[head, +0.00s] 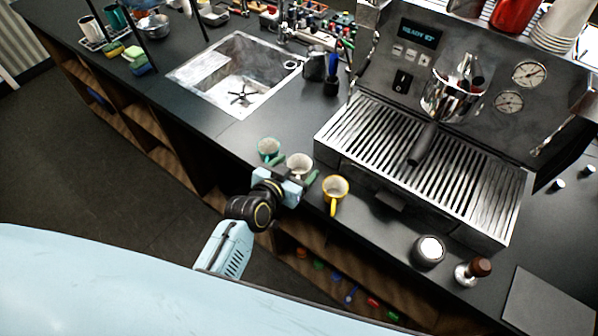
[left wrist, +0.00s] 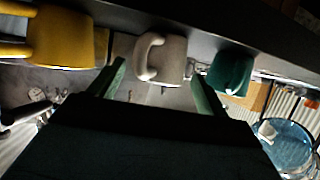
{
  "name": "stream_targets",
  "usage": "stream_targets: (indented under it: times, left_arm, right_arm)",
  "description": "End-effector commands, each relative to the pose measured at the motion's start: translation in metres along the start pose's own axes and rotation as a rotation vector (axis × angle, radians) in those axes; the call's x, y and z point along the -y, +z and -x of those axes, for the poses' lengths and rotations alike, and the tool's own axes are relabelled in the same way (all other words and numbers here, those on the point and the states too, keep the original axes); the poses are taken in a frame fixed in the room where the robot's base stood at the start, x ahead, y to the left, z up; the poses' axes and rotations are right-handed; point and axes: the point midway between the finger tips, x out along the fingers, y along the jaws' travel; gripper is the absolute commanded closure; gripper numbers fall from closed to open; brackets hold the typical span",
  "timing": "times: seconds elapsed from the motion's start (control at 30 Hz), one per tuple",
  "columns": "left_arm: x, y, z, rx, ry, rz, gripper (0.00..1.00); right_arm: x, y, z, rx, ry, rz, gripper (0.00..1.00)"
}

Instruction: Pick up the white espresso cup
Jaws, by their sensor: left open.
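The white espresso cup (head: 300,164) stands upright on the dark counter, between a green cup (head: 268,149) and a yellow cup (head: 336,188). My left gripper (head: 290,174) is open at the counter's front edge, directly in front of the white cup. In the left wrist view the white cup (left wrist: 172,62) appears upside down, between the lines of the two green fingers, with a gap on each side. Its handle is on the left there. I cannot tell how far the fingertips reach around it. My right gripper is not in view.
The espresso machine's drip tray (head: 425,165) stands right of and behind the cups. A sink (head: 240,80) lies behind to the left. A tamper (head: 473,271) stands at front right. The counter left of the green cup is clear.

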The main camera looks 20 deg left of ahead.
Motion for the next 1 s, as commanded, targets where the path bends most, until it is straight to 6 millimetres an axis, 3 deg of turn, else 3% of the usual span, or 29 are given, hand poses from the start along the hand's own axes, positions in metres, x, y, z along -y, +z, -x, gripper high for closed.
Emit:
stream_targets:
  times: [0.13, 0.4, 0.77, 1.0]
  left_arm:
    - [0.0004, -0.0001, -0.0129, 0.0, 0.0, 0.002, 0.23]
    - [0.0003, -0.0001, -0.0145, 0.0, 0.0, 0.001, 0.24]
    - [0.0003, 0.0, -0.0142, 0.0, 0.0, 0.0, 0.72]
    - [0.0003, -0.0019, -0.0137, -0.002, 0.0, 0.0, 0.73]
  right_arm:
    - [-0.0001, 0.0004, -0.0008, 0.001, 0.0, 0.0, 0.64]
    - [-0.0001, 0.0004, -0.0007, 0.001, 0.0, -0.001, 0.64]
    - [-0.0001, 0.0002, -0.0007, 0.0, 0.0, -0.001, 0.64]
    - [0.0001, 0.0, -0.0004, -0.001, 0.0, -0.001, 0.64]
